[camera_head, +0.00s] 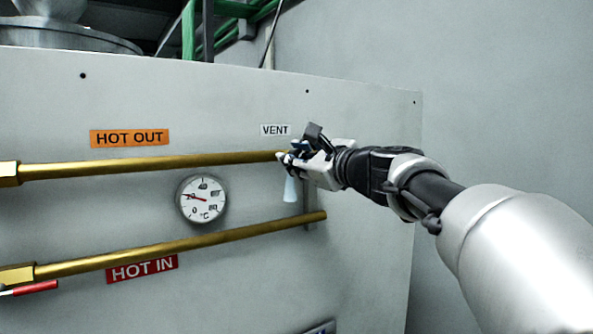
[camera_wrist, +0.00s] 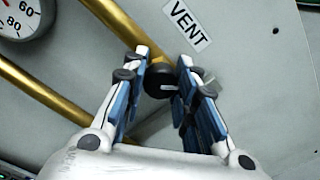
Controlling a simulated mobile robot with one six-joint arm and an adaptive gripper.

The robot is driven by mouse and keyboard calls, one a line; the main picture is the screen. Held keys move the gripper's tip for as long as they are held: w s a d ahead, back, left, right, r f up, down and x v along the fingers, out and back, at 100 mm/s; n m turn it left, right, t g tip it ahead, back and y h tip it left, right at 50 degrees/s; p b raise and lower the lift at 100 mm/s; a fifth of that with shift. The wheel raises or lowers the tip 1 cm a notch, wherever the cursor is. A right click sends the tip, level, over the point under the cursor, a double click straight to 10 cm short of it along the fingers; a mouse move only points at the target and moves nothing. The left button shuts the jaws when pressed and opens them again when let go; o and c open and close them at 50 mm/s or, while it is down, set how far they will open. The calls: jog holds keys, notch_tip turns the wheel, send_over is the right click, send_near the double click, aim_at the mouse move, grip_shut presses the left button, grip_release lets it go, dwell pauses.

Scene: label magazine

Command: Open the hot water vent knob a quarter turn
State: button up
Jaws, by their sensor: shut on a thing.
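The vent knob (camera_wrist: 158,84) is a small black round knob with a pale mark, at the end of the upper brass pipe. My gripper (camera_wrist: 164,72) has its blue-padded fingers on either side of the knob and is shut on it. In the head view my gripper (camera_head: 291,155) is at the right end of the hot out pipe (camera_head: 150,164), just below the white VENT label (camera_head: 275,130). The knob is hidden behind the fingers there. The label also shows in the wrist view (camera_wrist: 187,26).
The lower hot in pipe (camera_head: 200,241) runs below, with a round dial gauge (camera_head: 203,199) between the pipes. A red-handled lever (camera_head: 35,287) is at lower left. A pale cone-shaped piece (camera_head: 290,190) hangs just below my gripper. The panel to the right is bare.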

jog(key=n+b, duration=0.3)
jog(key=n, duration=0.2)
jog(key=shift+n+b, duration=0.3)
dwell(0.4)
jog(key=o, duration=1.1)
jog(key=v, duration=1.2)
